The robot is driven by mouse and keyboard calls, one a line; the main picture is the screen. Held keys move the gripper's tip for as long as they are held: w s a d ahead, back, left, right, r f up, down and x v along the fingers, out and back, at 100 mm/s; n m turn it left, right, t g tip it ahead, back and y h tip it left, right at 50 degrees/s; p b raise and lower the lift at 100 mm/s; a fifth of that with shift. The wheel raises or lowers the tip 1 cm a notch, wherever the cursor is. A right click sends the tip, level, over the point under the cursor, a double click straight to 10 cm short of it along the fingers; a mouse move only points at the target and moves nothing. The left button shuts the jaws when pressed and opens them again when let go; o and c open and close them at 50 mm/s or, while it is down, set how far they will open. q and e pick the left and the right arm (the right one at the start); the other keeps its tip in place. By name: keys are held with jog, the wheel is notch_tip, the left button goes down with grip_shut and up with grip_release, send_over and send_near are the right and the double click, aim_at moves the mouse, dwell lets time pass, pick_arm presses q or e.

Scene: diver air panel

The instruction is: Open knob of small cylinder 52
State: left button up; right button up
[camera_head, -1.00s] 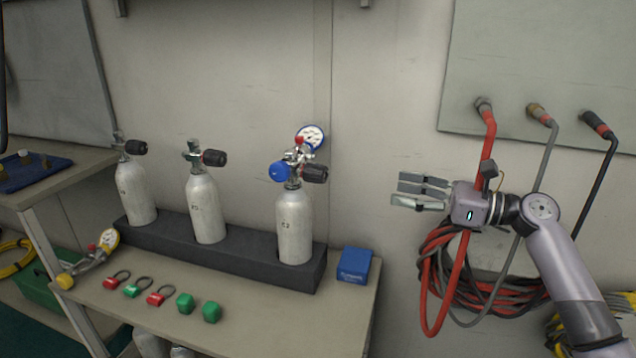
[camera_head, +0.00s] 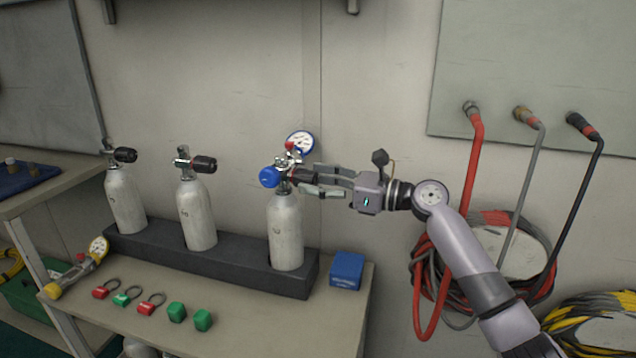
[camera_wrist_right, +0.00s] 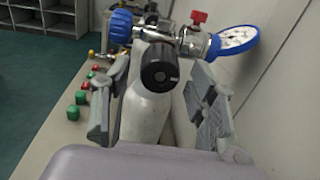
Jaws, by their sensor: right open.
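Three small silver cylinders stand in a dark rack. The rightmost cylinder (camera_head: 286,232) carries a regulator with a blue knob (camera_head: 270,177) and a white gauge (camera_head: 300,142). Its black valve knob (camera_head: 305,177) points right; the number on it is hard to read now. The knob also shows in the right wrist view (camera_wrist_right: 159,66). My right gripper (camera_head: 310,180) is open, its fingers on either side of that black knob, without clear contact. The middle cylinder (camera_head: 197,215) and left cylinder (camera_head: 126,200) have bare valves with black knobs. My left gripper is out of view.
The dark rack (camera_head: 225,256) stands on a bench. A blue box (camera_head: 347,270) sits right of it. Red and green tags, green caps (camera_head: 203,320) and a spare gauge fitting (camera_head: 78,268) lie in front. Hoses (camera_head: 473,160) hang from the wall panel on the right.

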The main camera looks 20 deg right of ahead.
jog(key=c, duration=0.9)
jog(key=shift+c, duration=1.3)
